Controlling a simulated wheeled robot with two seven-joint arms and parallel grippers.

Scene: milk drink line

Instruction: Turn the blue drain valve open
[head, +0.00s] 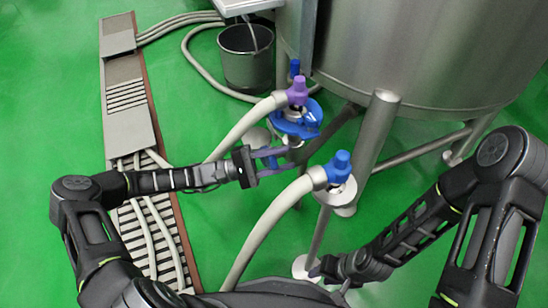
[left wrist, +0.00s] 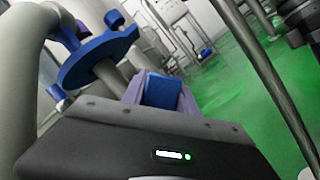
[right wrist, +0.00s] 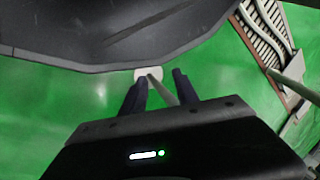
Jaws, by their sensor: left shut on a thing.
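My left gripper (head: 275,156) is level under the tank's side, with its purple-grey fingers closed on a blue block, the blue drain valve's handle (left wrist: 164,91). The fingers sit on both sides of it in the left wrist view. A blue disc-shaped part (head: 284,126) surrounds the pipe just above the gripper; it also shows in the left wrist view (left wrist: 88,62). How the handle joins the valve is hidden. My right gripper (right wrist: 158,80) is open and empty, low near my base, its fingers apart in the right wrist view.
A steel tank (head: 410,50) stands on legs at the back right. A hose with a purple fitting (head: 298,92) and a hose with a blue fitting (head: 339,167) flank my left gripper. A steel bucket (head: 246,62) stands behind. A floor drain grate (head: 128,97) runs along the left.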

